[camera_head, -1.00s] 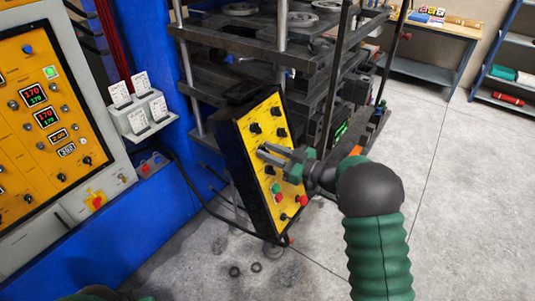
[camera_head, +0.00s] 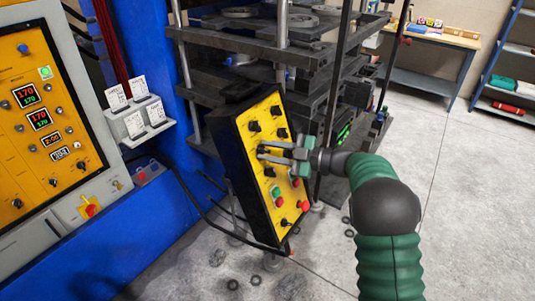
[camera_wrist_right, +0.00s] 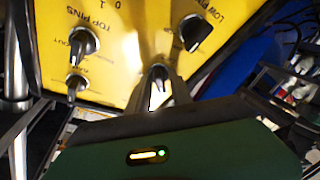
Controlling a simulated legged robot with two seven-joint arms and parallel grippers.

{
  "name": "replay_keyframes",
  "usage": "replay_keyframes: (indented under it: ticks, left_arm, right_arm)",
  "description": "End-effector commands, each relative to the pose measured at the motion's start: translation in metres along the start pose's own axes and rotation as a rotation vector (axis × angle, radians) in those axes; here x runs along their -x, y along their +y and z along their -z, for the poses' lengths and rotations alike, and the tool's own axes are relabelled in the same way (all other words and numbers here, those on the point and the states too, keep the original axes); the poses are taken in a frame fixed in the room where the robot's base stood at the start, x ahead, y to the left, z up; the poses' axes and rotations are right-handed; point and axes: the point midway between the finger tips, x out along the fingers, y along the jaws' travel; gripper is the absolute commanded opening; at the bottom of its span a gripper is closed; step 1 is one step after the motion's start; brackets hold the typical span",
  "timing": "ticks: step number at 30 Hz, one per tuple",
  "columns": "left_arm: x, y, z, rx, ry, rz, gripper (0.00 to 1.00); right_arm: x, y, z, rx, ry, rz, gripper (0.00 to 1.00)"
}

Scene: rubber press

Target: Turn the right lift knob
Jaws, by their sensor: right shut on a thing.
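A tilted yellow control panel (camera_head: 262,113) in a black housing stands in front of the press and carries several black knobs and coloured buttons. My right gripper (camera_head: 260,152) reaches it from the right, its fingers either side of a small black knob at mid-panel. In the right wrist view the gripper (camera_wrist_right: 158,90) is shut on this knob (camera_wrist_right: 158,73), which is partly hidden between the fingers. Other knobs beside it carry labels such as "TOP PINS" (camera_wrist_right: 83,41) and "LOW PINS" (camera_wrist_right: 194,33). The held knob's label cannot be read. My left gripper is out of view.
The dark press frame (camera_head: 300,60) rises behind the panel. A green button (camera_head: 276,191) and a red button (camera_head: 304,206) sit lower on the panel. A larger yellow control cabinet (camera_head: 45,130) stands at the left. The floor (camera_head: 450,200) at the right is clear.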

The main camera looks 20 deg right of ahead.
Motion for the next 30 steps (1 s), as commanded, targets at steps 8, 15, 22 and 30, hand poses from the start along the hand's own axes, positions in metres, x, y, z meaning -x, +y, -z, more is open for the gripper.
replay_keyframes:
  ticks: [8, 15, 22, 30]
  left_arm:
    - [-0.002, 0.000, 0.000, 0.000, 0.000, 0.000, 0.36]
    - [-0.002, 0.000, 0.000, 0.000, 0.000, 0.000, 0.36]
    - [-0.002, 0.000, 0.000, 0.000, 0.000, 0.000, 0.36]
    - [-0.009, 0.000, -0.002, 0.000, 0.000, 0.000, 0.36]
  right_arm:
    - [0.002, -0.001, -0.002, 0.020, -0.004, 0.011, 0.00]
    - [0.002, -0.001, -0.002, 0.020, -0.004, 0.011, 0.00]
    - [0.001, -0.001, -0.002, 0.019, -0.003, 0.010, 0.32]
    - [0.025, -0.001, -0.005, 0.020, -0.005, 0.007, 0.32]
